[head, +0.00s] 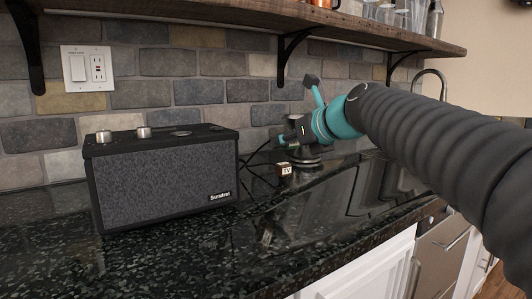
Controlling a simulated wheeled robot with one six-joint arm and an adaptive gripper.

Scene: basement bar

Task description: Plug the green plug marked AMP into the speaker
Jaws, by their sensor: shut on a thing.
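The speaker (168,178) is a black box with a grey cloth front and knobs on top. It stands upright on the counter at the left. My gripper (287,142) is right of the speaker, low over the counter and apart from it. It is shut on a small greenish piece at its fingertips, which looks like the green plug; no AMP marking can be read. Dark cables run between the area behind the speaker and the gripper. The speaker's socket is not visible from here.
A small dark block marked TV (284,170) lies on the counter just below my gripper. A wall plate (87,69) with switch and outlet is behind the speaker. A wooden shelf (230,22) with brackets hangs above. The glossy black counter (190,255) is clear in front.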

